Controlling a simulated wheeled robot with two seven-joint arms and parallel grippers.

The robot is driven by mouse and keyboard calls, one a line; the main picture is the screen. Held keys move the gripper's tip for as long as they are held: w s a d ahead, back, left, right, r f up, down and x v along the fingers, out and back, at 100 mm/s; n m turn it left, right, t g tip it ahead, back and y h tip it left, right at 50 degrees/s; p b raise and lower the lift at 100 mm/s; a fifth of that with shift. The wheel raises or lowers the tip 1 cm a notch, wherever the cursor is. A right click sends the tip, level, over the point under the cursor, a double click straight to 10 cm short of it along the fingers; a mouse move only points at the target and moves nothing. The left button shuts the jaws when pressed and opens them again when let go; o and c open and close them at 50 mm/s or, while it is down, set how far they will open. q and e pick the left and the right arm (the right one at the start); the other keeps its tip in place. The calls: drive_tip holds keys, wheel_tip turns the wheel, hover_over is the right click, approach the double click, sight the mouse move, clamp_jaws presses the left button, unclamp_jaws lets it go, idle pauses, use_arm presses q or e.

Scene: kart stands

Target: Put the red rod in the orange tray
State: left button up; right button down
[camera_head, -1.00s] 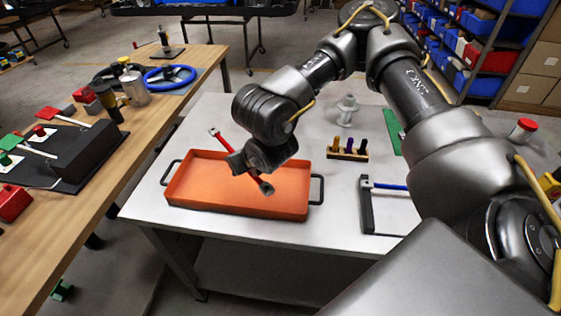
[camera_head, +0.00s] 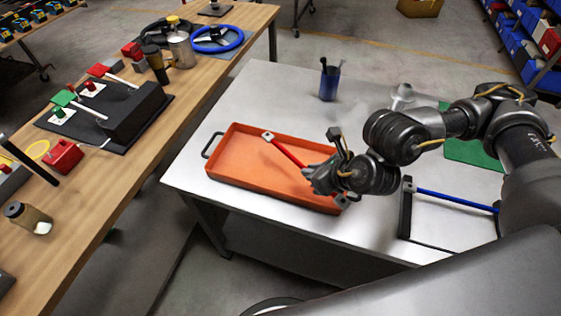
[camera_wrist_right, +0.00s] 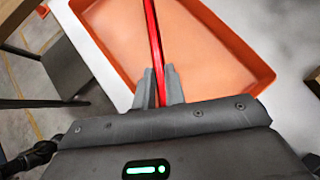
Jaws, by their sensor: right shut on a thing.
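The orange tray (camera_head: 222,166) lies on the grey table, with a black handle at its left end. The red rod (camera_head: 287,152), which has pale blocks on its ends, slants over the tray's right half. My right gripper (camera_head: 316,177) is shut on the rod near the tray's right front side. In the right wrist view the rod (camera_wrist_right: 153,35) passes between the two grey fingers (camera_wrist_right: 159,88), with the tray floor (camera_wrist_right: 195,50) behind it. I cannot tell whether the rod touches the tray.
A blue cup (camera_head: 329,83) with dark sticks stands behind the tray. A dark frame with a blue rod (camera_head: 455,200) is to the right of my gripper. A wooden bench (camera_head: 100,195) with several parts runs along the left. The table behind the tray is mostly clear.

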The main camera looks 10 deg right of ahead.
drive_tip(key=s+d+r+n+g+y+p, duration=0.2)
drive_tip(key=s+r+n+p, duration=0.3)
drive_tip(key=s, duration=0.3)
drive_tip(key=shift+r+n+g+y+p, duration=0.2)
drive_tip(key=shift+n+g+y+p, duration=0.35)
drive_tip(key=shift+y, duration=0.25)
